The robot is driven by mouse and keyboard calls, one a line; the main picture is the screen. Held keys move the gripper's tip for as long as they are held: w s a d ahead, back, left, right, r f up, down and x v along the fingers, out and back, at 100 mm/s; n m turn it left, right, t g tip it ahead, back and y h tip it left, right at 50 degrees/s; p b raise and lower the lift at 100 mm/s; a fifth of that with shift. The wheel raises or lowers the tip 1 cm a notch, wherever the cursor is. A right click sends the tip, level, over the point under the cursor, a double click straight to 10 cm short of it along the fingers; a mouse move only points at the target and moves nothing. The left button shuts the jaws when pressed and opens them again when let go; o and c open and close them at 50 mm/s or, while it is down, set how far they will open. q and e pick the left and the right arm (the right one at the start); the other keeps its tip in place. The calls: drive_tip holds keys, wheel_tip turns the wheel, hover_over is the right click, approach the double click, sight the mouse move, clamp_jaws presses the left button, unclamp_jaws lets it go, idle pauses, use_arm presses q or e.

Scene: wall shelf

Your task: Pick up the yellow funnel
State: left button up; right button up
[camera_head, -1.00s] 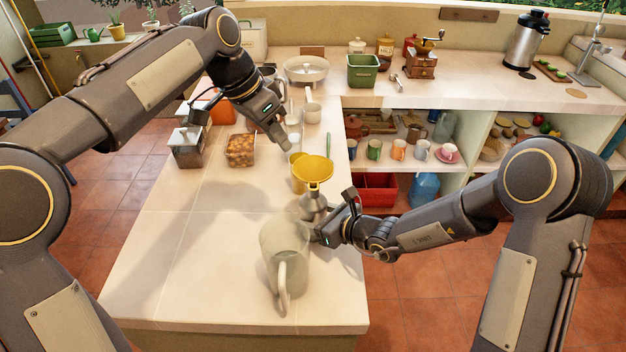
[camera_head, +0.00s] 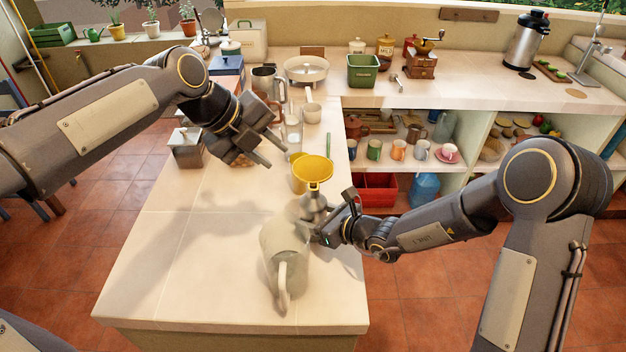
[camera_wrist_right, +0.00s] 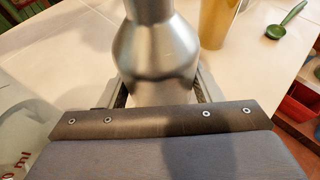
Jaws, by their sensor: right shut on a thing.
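The yellow funnel (camera_head: 314,170) sits upright, wide mouth up, at the top of a silver metal flask (camera_head: 313,207) on the counter. My right gripper (camera_head: 318,228) is shut around the lower body of the flask, whose body also fills the middle of the right wrist view (camera_wrist_right: 155,55). The funnel is out of sight in that view. My left gripper (camera_head: 272,140) is open and empty, up and to the left of the funnel and apart from it. Its two fingers point toward the right.
A yellow cup (camera_head: 297,180) stands just behind and left of the flask. A large clear jug (camera_head: 284,262) stands in front. The counter's left front (camera_head: 170,270) is clear.

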use_arm(q)
approach(313, 187)
drive_tip(key=x, duration=0.5)
drive_tip(key=shift+w+a, duration=0.25)
drive_tip(key=shift+w, duration=0.15)
drive_tip(key=shift+r, duration=0.1)
clamp_jaws()
